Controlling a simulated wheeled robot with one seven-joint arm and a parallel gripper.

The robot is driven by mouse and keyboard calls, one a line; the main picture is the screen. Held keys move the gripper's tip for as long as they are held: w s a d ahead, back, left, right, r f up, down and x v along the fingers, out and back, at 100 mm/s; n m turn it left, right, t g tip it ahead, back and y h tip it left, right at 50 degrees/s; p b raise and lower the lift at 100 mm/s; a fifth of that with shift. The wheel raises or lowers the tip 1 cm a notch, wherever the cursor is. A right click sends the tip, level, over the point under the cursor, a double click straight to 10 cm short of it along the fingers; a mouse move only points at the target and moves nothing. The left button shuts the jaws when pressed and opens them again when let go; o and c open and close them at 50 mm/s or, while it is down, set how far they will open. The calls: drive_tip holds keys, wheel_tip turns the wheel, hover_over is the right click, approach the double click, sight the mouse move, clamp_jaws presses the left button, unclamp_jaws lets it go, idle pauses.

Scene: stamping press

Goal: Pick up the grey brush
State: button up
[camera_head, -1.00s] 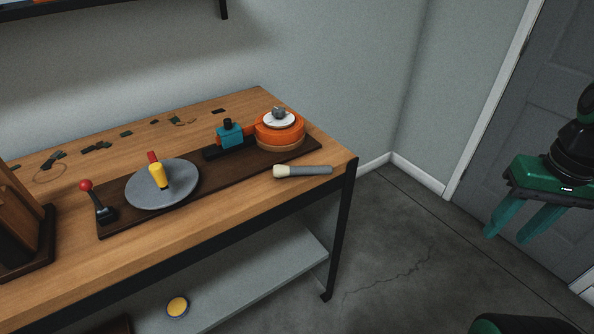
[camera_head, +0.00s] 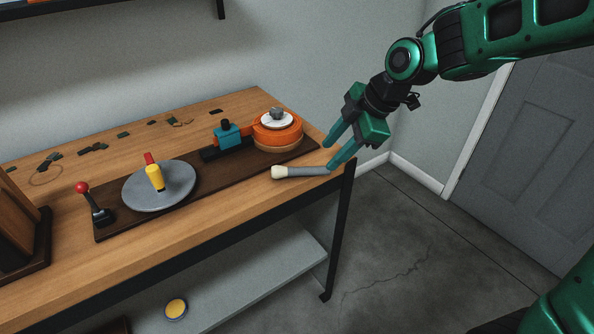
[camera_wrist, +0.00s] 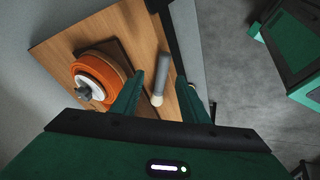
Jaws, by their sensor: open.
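The grey brush (camera_head: 305,171) lies on the wooden table near its right front corner, with its pale bristle end to the left and its grey handle to the right. My gripper (camera_head: 328,156) is open, its two green fingers reaching down close to the handle end from the upper right. One fingertip overlaps the handle's end in the head view; I cannot tell if they touch. In the wrist view, the brush (camera_wrist: 162,75) shows beyond and between the spread fingers of my gripper (camera_wrist: 160,108), with nothing held.
An orange round piece (camera_head: 277,132) with a white top stands just behind the brush on a dark board (camera_head: 222,180). A teal block (camera_head: 227,134), a grey disc (camera_head: 135,190) and a red-knobbed lever (camera_head: 95,205) lie further left. The table's right edge is close to the brush.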

sight(320, 167)
drive_tip(key=shift+x, duration=3.15)
drive_tip(key=shift+s+d, duration=0.1)
clamp_jaws()
